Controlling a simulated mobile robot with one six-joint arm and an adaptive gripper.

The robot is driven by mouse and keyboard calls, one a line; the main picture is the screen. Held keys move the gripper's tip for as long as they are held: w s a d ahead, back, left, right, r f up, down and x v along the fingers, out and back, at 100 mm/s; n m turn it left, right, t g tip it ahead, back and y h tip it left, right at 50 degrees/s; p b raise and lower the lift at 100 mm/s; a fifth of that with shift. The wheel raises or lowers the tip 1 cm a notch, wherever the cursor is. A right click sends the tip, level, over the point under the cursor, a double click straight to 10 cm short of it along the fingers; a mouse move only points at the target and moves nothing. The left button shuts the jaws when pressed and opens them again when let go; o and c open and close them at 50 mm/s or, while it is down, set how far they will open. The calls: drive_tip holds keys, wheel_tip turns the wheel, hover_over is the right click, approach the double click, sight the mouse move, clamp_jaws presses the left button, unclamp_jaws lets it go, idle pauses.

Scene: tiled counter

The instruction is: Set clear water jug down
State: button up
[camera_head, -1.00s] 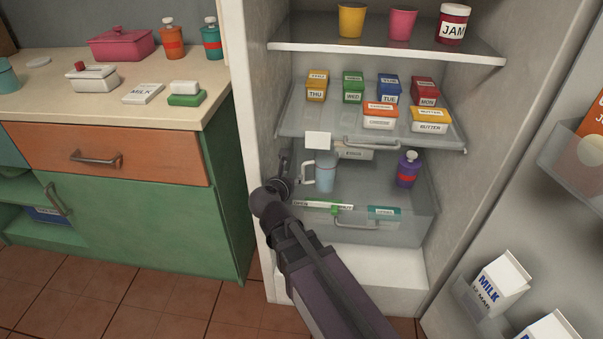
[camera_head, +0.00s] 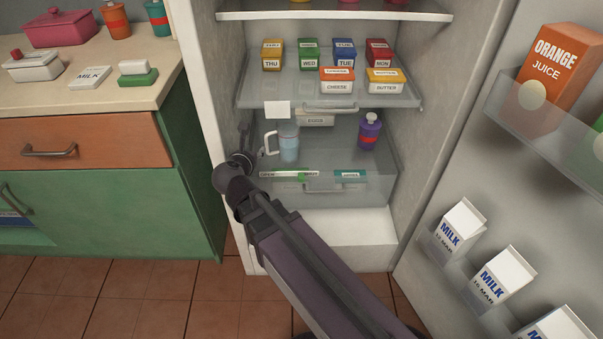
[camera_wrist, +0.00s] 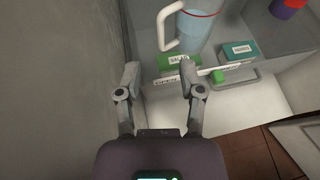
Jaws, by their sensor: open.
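The clear water jug (camera_head: 289,142) stands upright in the lower part of the open fridge, toward its left side, with its white handle turned left. In the head view my arm's wrist hides most of the gripper at the fridge's left side.
A purple bottle (camera_head: 369,132) stands right of the jug. A clear drawer front with green-labelled items (camera_head: 303,175) lies before it. Labelled boxes (camera_head: 337,80) fill the shelf above. The fridge's left wall (camera_wrist: 65,80) is close to my gripper. The open door holds milk cartons (camera_head: 459,229).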

drive_tip(key=s+d+f+m+g+h, duration=0.15)
drive_tip(key=d+f+m+g, duration=0.25)
drive_tip(key=d+m, duration=0.4)
drive_tip(key=s+d+f+m+g, duration=0.2)
drive_tip(key=d+f+m+g, duration=0.1)
drive_tip(key=d+m, duration=0.5)
drive_tip(key=s+d+f+m+g+y, duration=0.2)
drive_tip(key=s+d+m+g, duration=0.1)
drive_tip(key=m, duration=0.5)
drive_tip(key=s+d+f+m+g+y, duration=0.2)
drive_tip(key=s+d+m, duration=0.3)
drive_tip(key=m, duration=0.4)
drive_tip(key=shift+s+d+f+g+y, duration=0.25)
drive_tip(key=shift+s+d+g+y, duration=0.1)
drive_tip(key=shift+g, duration=0.25)
